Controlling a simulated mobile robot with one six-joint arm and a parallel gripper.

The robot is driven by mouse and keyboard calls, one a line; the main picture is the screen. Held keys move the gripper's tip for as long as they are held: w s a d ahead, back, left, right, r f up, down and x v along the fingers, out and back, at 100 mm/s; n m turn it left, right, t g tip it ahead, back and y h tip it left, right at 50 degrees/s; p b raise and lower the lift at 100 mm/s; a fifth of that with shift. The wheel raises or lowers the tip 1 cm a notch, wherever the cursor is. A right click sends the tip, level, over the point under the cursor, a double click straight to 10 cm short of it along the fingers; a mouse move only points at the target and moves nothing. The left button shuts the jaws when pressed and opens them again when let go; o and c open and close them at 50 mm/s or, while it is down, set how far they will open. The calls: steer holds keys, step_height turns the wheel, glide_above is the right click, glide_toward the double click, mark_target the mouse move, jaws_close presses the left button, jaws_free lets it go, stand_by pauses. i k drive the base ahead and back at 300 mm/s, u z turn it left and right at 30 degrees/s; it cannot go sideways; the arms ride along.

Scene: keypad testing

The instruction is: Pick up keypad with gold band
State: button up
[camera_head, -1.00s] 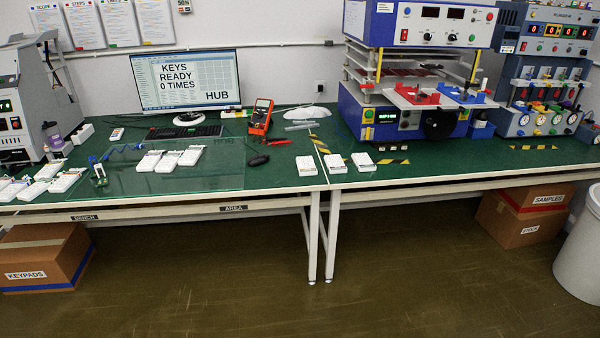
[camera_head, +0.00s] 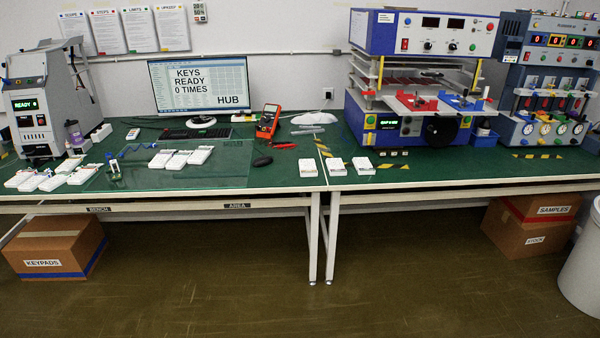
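Several white keypads lie on the green bench top. A cluster (camera_head: 50,179) is at the left end, and a row (camera_head: 180,158) lies on the clear mat left of centre. One keypad (camera_head: 307,168) stands near the front edge at the middle, with two more (camera_head: 336,166) just right of it across the bench joint. All are too small for me to tell which has a gold band. My gripper is not in view.
A grey machine (camera_head: 40,105) stands at the left, a monitor (camera_head: 199,85) at the back. A multimeter (camera_head: 267,121) and black mouse (camera_head: 262,161) lie mid-bench. Large test machines (camera_head: 415,85) fill the right. Boxes (camera_head: 55,247) (camera_head: 530,223) sit below; the floor in front is clear.

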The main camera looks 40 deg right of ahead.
mark_target(308, 167)
steer(key=z, duration=0.15)
steer(key=i, duration=0.95)
steer(key=u, duration=0.1)
